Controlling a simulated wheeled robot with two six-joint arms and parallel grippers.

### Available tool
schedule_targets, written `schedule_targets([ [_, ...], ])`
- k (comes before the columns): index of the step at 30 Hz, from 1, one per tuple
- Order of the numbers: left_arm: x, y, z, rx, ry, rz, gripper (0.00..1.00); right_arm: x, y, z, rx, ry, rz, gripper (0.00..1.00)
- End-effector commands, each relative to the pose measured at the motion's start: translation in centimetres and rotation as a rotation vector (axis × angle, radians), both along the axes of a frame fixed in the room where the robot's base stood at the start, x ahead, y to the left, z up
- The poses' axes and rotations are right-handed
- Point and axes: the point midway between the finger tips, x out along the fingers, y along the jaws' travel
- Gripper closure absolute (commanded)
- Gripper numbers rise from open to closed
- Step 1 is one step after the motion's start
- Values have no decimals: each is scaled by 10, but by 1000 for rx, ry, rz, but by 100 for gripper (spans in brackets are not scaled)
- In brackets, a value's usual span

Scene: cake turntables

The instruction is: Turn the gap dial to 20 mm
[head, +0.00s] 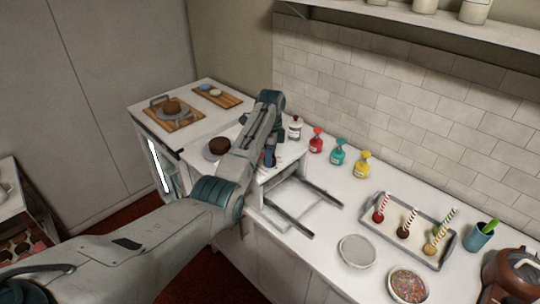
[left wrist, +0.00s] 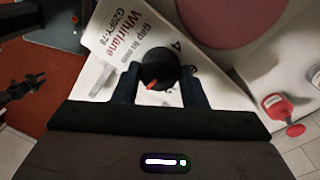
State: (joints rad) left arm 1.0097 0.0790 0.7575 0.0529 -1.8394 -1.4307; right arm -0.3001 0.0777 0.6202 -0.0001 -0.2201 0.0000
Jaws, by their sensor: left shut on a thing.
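The gap dial (left wrist: 160,64) is a round black knob with a red pointer mark on a white panel (left wrist: 112,38) printed "gap in mm" and "Whirlane". The red mark lies on the knob's lower left side in the left wrist view. My left gripper (left wrist: 159,88) is shut on the dial, one finger on each side. In the head view my left gripper (head: 268,158) is at the front of the white machine (head: 283,178), and the arm hides the dial. My right gripper is not seen.
A dark brown cake (head: 217,147) stands on the machine's top, left of my arm. Two rails (head: 322,194) stick out at the machine's right. Red (head: 316,141), teal (head: 338,152) and yellow (head: 362,165) bottles stand behind. A tray (head: 391,238) is farther right.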

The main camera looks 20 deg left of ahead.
Motion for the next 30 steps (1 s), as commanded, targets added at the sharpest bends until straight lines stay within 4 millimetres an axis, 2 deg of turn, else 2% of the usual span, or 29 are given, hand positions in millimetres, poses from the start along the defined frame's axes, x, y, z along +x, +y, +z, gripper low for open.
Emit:
schedule_targets([
  [2, -1, -2, -2, -3, 4, -2, 84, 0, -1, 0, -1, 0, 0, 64],
  [3, -1, -2, -2, -3, 4, -2, 54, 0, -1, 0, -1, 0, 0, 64],
  [5, -1, -2, -2, -3, 3, -1, 42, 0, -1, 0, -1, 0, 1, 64],
  [6, -1, -1, -1, -3, 3, -1, 40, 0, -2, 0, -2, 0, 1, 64],
  [17, 1, 0, 5, -1, 0, 0, 40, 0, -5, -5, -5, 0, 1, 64],
  [20, 2, 0, 18, -1, -2, 0, 40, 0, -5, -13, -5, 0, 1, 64],
  [25, 5, 0, 53, 0, -3, 0, 40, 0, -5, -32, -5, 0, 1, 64],
  [27, 6, 0, 75, -1, -1, -1, 40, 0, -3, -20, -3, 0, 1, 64],
  [29, 7, -1, 86, -1, 1, -1, 40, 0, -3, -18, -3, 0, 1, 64],
  [30, 7, -1, 93, -1, 3, -1, 40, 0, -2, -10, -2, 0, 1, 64],
])
